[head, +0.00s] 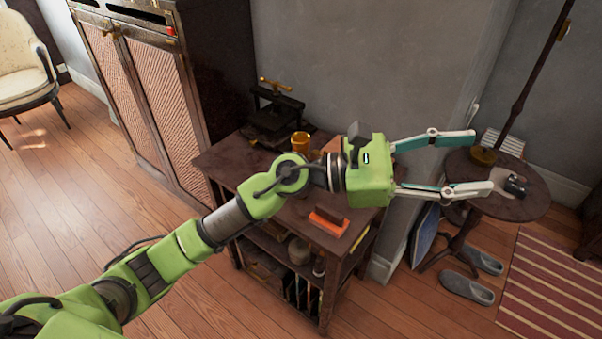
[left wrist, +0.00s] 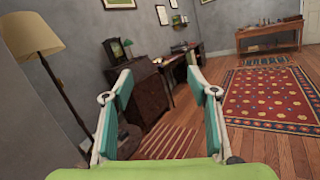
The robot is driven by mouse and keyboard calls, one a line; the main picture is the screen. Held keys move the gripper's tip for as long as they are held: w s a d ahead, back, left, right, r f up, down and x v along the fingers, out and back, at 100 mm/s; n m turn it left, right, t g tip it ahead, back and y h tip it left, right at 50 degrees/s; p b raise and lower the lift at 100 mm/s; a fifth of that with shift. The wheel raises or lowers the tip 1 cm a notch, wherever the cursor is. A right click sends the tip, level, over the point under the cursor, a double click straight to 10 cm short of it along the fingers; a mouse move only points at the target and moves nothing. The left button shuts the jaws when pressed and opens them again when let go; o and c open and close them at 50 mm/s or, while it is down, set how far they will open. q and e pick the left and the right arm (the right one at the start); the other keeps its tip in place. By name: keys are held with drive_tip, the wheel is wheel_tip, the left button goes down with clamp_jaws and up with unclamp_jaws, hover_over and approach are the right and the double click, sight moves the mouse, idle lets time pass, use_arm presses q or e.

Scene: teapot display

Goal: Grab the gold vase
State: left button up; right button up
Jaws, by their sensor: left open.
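A small gold vessel (head: 301,141), which looks like the gold vase, stands upright near the back of the dark wooden cabinet (head: 222,160) in the head view. The upper part of my left arm's wrist passes just in front of it. My left gripper (head: 480,163) is open and empty, pointing right, well to the right of the vessel and above the round side table. In the left wrist view, my left gripper (left wrist: 158,66) shows both fingers spread, with nothing between them. The gold vessel is not seen in that view. My right gripper is not in view.
A round table (head: 520,205) with a lamp pole (head: 525,80) stands at the right. A tall cabinet (head: 150,90) borders the left; open floor lies in front.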

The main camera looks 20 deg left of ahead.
use_arm(q)
wheel_tip(320, 180, down, 4)
drive_tip(key=s+m+g+y, duration=0.1)
drive_tip(key=m+g+y, duration=0.2)
drive_tip(key=m, duration=0.3)
drive_tip(key=m+t+y, duration=0.5)
drive_tip(key=m+y, duration=0.4)
drive_tip(key=y, duration=0.9)
approach(300, 141)
drive_tip(key=x, duration=0.7)
drive_tip(key=shift+s+a+f, duration=0.15)
drive_tip(key=shift+s+f, duration=0.05)
drive_tip(key=shift+f, duration=0.05)
drive_tip(key=p+x, duration=0.1)
drive_tip(key=x, duration=0.3)
drive_tip(key=shift+w+f+p, duration=0.15)
drive_tip(key=shift+w+p, duration=0.2)
drive_tip(key=shift+w+f, duration=0.3)
drive_tip(key=shift+f, duration=0.15)
clamp_jaws()
drive_tip(key=shift+r, duration=0.1)
